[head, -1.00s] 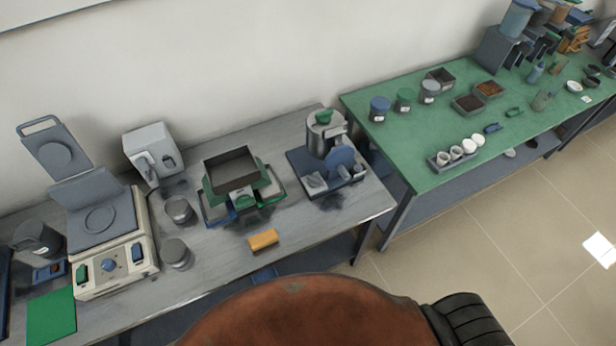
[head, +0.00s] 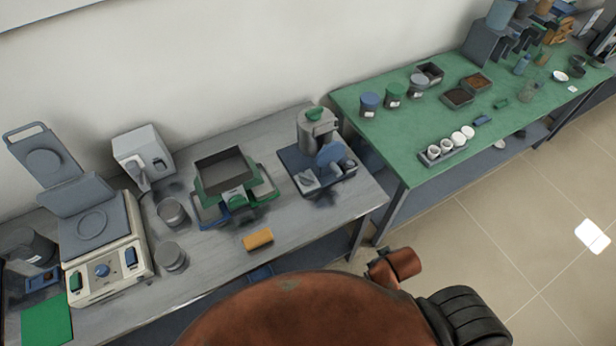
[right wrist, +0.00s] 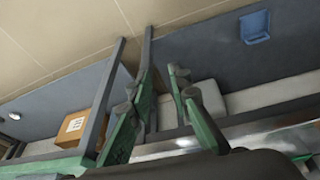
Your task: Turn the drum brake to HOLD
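No part is clearly readable as the drum brake or a HOLD mark. A machine with a metal cylinder, green top knob and blue disc (head: 318,150) stands at the right end of the grey bench. A cream unit with a blue round knob (head: 102,270) and a raised lid stands at the left end. My right gripper (right wrist: 162,75) shows in the right wrist view with its green fingers apart and nothing between them; it is near the bench's underside. My left gripper is in neither view.
The grey bench (head: 210,262) also holds a green-framed tray stand (head: 225,170), metal cups (head: 172,257) and a yellow block (head: 258,239). A green table (head: 400,165) stands to the right. A cardboard box (right wrist: 72,128) and blue bin (right wrist: 256,27) show in the right wrist view. Floor at right is clear.

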